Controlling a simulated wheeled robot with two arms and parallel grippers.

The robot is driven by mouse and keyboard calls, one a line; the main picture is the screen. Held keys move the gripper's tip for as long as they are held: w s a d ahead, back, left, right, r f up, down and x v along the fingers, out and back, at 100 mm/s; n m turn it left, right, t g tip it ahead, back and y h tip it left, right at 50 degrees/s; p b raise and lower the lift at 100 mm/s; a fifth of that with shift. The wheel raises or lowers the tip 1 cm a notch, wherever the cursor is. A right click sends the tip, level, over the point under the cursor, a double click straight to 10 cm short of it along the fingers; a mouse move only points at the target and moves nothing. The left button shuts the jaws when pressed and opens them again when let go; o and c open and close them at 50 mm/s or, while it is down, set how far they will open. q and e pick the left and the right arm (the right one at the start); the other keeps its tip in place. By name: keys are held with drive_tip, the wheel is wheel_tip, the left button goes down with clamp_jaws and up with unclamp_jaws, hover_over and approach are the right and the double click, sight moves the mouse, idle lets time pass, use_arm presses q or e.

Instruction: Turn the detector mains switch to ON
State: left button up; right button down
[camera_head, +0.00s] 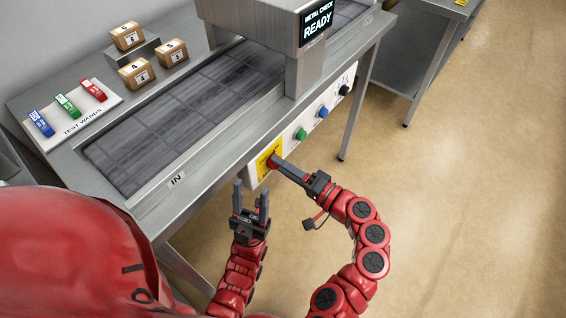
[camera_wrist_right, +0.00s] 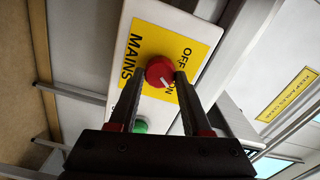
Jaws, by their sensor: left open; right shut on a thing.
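The mains switch is a red round knob (camera_wrist_right: 160,72) on a yellow plate (camera_wrist_right: 148,42) marked MAINS, OFF and ON, in the right wrist view. A pale mark shows on the knob's lower part, near the ON lettering; its exact angle is hard to tell. My right gripper (camera_wrist_right: 153,88) is shut on the knob, one finger on each side. In the head view, the right gripper (camera_head: 275,161) reaches the yellow plate (camera_head: 264,159) on the front panel and partly hides the knob. My left gripper (camera_head: 251,200) is open and empty, below and left of the panel.
A green knob (camera_head: 301,134), a blue knob (camera_head: 323,112) and a black knob (camera_head: 344,90) line the same panel. The display (camera_head: 317,24) reads METAL CHECK READY. Test wands (camera_head: 68,104) and small boxes (camera_head: 138,73) stand beyond the conveyor belt (camera_head: 165,135). The floor at right is clear.

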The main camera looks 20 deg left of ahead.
drive_tip(key=shift+m, duration=0.6)
drive_tip(key=shift+f, duration=0.15)
drive_tip(key=shift+c, duration=1.7)
unclamp_jaws()
drive_tip(key=v, duration=1.7)
drive_tip(key=shift+d, duration=0.2)
drive_tip(key=shift+s, duration=0.1)
